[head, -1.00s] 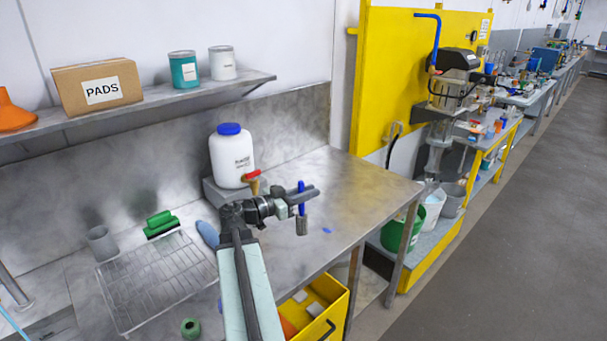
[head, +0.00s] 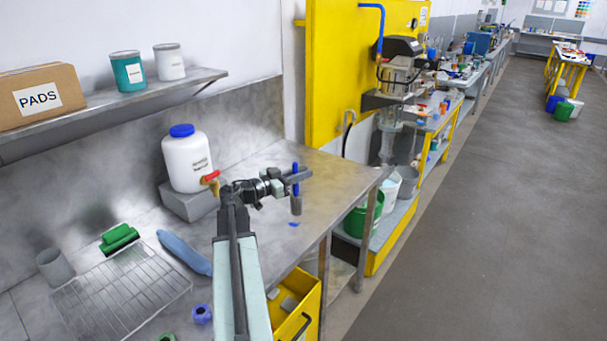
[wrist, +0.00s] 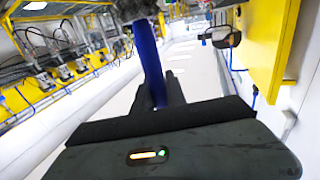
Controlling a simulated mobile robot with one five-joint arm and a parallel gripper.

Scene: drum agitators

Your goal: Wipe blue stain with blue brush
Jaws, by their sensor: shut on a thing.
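My gripper (head: 298,178) is shut on the blue brush, whose blue handle (head: 295,168) stands upright between the fingers. The brush's grey bristle end (head: 296,206) points down. The blue handle also crosses the wrist view (wrist: 150,62), with the bristles partly cut off at the top edge. A small blue stain (head: 294,224) lies on the steel worktop (head: 262,235), just below the bristles in the head view. I cannot tell whether the bristles touch the worktop. The stain is not visible in the wrist view.
A white jug (head: 188,163) with a blue cap and red-handled tap stands behind on a grey block. A yellow drawer (head: 298,300) is open below the front edge.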

